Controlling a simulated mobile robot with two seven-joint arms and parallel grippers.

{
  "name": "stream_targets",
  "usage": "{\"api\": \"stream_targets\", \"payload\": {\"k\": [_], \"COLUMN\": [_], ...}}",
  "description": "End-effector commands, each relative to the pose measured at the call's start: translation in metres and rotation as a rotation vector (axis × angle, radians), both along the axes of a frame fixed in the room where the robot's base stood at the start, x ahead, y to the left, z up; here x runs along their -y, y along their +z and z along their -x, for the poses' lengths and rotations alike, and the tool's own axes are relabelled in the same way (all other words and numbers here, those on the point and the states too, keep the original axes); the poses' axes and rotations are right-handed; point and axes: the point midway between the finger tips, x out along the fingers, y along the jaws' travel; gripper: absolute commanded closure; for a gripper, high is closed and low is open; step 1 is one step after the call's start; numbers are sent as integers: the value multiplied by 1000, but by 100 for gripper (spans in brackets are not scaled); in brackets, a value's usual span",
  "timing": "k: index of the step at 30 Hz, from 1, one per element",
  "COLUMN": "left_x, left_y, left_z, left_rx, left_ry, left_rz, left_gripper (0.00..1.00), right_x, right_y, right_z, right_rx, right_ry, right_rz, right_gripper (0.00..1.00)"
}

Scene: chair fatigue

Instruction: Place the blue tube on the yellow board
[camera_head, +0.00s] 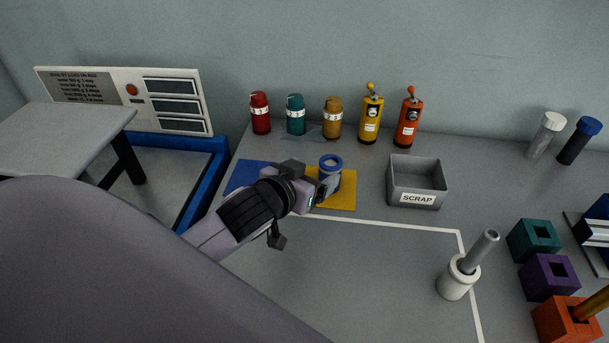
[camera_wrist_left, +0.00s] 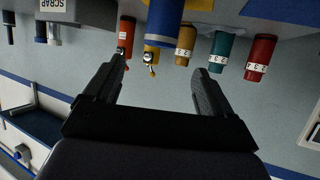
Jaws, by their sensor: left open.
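The blue tube (camera_head: 331,170) has a blue rim and stands upright over the yellow board (camera_head: 341,203), apparently resting on it; its base is partly hidden by my gripper. My left gripper (camera_head: 316,191) is open close beside the tube, at its left. In the left wrist view, which is upside down, the blue tube (camera_wrist_left: 166,20) shows ahead of and between the two spread fingers (camera_wrist_left: 158,75), with nothing clamped. The left part of the yellow board is hidden behind my gripper. My right gripper is not in view.
A blue board (camera_head: 248,176) lies left of the yellow one. A grey SCRAP bin (camera_head: 417,183) stands to the right. Several bottles stand behind, including a yellow one (camera_head: 370,115). A white holder with a grey rod (camera_head: 456,281) stands front right. The marked table area in front is clear.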

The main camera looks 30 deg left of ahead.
Motion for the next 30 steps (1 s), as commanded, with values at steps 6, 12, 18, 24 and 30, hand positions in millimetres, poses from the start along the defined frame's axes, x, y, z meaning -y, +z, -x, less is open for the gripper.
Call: {"api": "stream_targets", "payload": {"k": [6, 12, 18, 24, 30], "left_x": [1, 1, 1, 1, 1], "left_y": [7, 9, 9, 8, 8], "left_z": [18, 21, 21, 20, 20], "left_rx": [0, 0, 0, 0, 0], "left_ry": [0, 1, 1, 0, 0], "left_rz": [0, 0, 0, 0, 0], "left_gripper": [16, 16, 16, 16, 16], "right_x": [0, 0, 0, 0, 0], "right_y": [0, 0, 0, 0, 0], "right_z": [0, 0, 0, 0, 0], "right_rx": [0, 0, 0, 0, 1], "right_ry": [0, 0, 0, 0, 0], "right_rz": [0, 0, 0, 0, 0], "right_gripper": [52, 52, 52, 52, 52]}}
